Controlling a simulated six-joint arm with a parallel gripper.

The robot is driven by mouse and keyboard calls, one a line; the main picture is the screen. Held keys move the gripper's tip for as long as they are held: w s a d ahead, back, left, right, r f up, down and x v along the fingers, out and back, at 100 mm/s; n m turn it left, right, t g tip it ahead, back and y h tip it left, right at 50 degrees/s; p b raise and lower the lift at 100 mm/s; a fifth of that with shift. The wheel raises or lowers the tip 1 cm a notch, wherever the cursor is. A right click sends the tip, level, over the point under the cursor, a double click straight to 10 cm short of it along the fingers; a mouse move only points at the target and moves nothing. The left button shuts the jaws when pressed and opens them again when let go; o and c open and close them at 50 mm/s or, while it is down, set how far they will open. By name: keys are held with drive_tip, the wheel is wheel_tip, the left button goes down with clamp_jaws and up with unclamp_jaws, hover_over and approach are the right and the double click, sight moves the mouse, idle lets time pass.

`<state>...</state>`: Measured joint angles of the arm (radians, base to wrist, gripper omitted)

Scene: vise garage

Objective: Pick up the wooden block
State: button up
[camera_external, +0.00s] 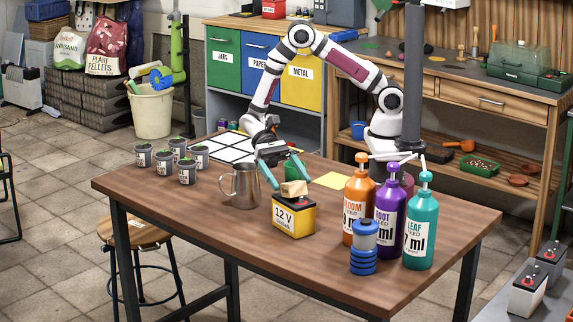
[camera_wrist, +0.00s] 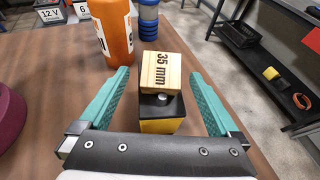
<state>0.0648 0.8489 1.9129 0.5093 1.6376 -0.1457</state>
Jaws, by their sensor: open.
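The wooden block (camera_external: 294,189) is a small pale block on top of the yellow and black 12 V battery (camera_external: 292,219) near the middle of the table. In the wrist view the block (camera_wrist: 162,72) shows "35 mm" on one face, above the battery's black top (camera_wrist: 160,106). My gripper (camera_external: 290,183) is open, its teal fingers pointing down around the block's position. In the wrist view my gripper (camera_wrist: 159,74) has one finger left of the block and one right, with a visible gap on each side. It holds nothing.
Orange (camera_external: 359,205), purple (camera_external: 390,220) and teal (camera_external: 421,228) pump bottles and a blue stacked-ring object (camera_external: 364,248) stand to the right. A metal mug (camera_external: 243,187) is close on the left. Small pots (camera_external: 187,171) stand farther left. The front left of the table (camera_external: 180,210) is clear.

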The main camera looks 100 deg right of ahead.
drive_tip(key=x, duration=0.3)
drive_tip(key=shift+w, duration=0.1)
drive_tip(key=shift+d, duration=0.1)
clamp_jaws()
drive_tip(key=shift+r, duration=1.9)
drive_tip(key=d+r, duration=0.6)
drive_tip(key=d, duration=0.5)
drive_tip(key=t+h, duration=0.2)
drive_tip(key=h, duration=0.2)
hover_over(294, 182)
wheel_tip(294, 182, down, 4)
drive_tip(key=shift+w+a+r, duration=0.1)
drive_tip(key=f, duration=0.4)
drive_tip(key=shift+a+f, duration=0.1)
drive_tip(key=shift+a, duration=0.1)
